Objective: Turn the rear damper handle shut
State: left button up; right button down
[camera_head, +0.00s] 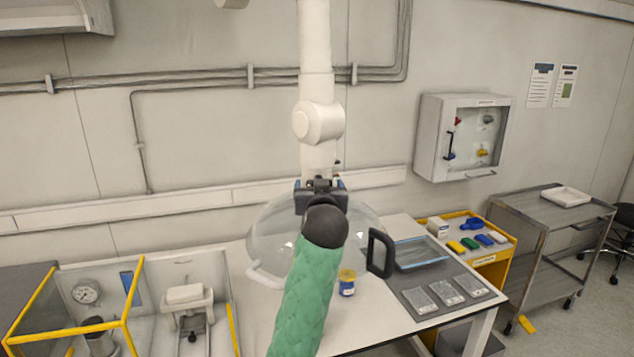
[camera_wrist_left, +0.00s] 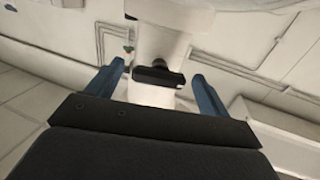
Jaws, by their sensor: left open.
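A white extraction duct (camera_head: 317,150) hangs down in the middle of the head view, with a round joint partway up. In the left wrist view a black damper handle (camera_wrist_left: 158,76) lies crosswise on the white duct (camera_wrist_left: 152,94). My left gripper (camera_head: 320,185) is open in front of the lower duct. Its two blue fingers also show in the left wrist view (camera_wrist_left: 157,70), one on each side of the handle. A gap shows between each finger and the handle; depth is hard to judge. The gripper hides much of the handle in the head view. My right gripper is not in view.
A clear hood (camera_head: 270,238) spreads below the duct, over the white table (camera_head: 258,310). A black loop handle (camera_head: 380,252) is at its right. A small yellow-lidded jar (camera_head: 347,283) stands near. A yellow-framed enclosure (camera_head: 75,320) is at left, a grey cart (camera_head: 550,235) at right.

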pick_arm(q)
jog(key=shift+w, duration=0.15)
jog(key=shift+s+r, duration=0.15)
jog(key=shift+s, duration=0.1)
jog(key=shift+c, duration=1.3)
jog(key=c, duration=0.7)
jog(key=shift+c, duration=0.2)
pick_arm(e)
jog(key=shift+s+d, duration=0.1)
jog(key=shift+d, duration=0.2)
